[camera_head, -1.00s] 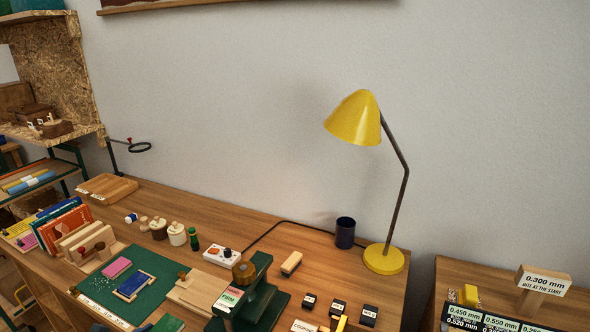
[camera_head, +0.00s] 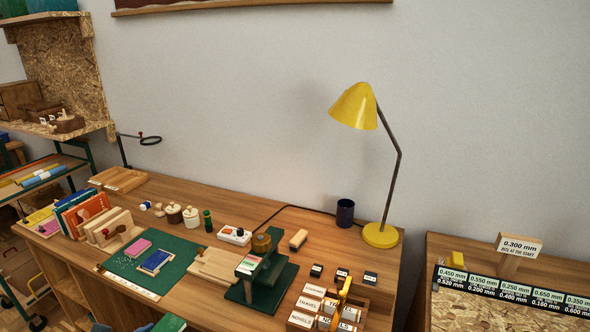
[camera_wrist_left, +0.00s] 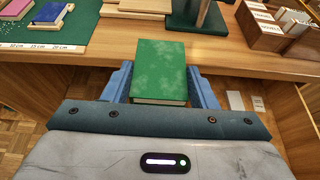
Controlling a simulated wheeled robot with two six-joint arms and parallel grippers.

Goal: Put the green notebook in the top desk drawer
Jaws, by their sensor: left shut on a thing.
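The green notebook (camera_wrist_left: 160,70) is between the blue fingers of my left gripper (camera_wrist_left: 158,84) in the left wrist view. The gripper is shut on it, with the cover facing up and pale page edges toward the wrist. The notebook is in front of the desk's front edge. In the head view only a corner of the notebook (camera_head: 170,323) shows at the bottom edge. My right gripper is not in view.
The desk (camera_head: 290,222) carries a green cutting mat (camera_head: 185,262), a dark green press (camera_head: 262,272), a wooden box of labelled compartments (camera_head: 325,308) and a yellow lamp (camera_head: 380,235). Pale cards (camera_wrist_left: 236,100) lie below the desk edge in the left wrist view.

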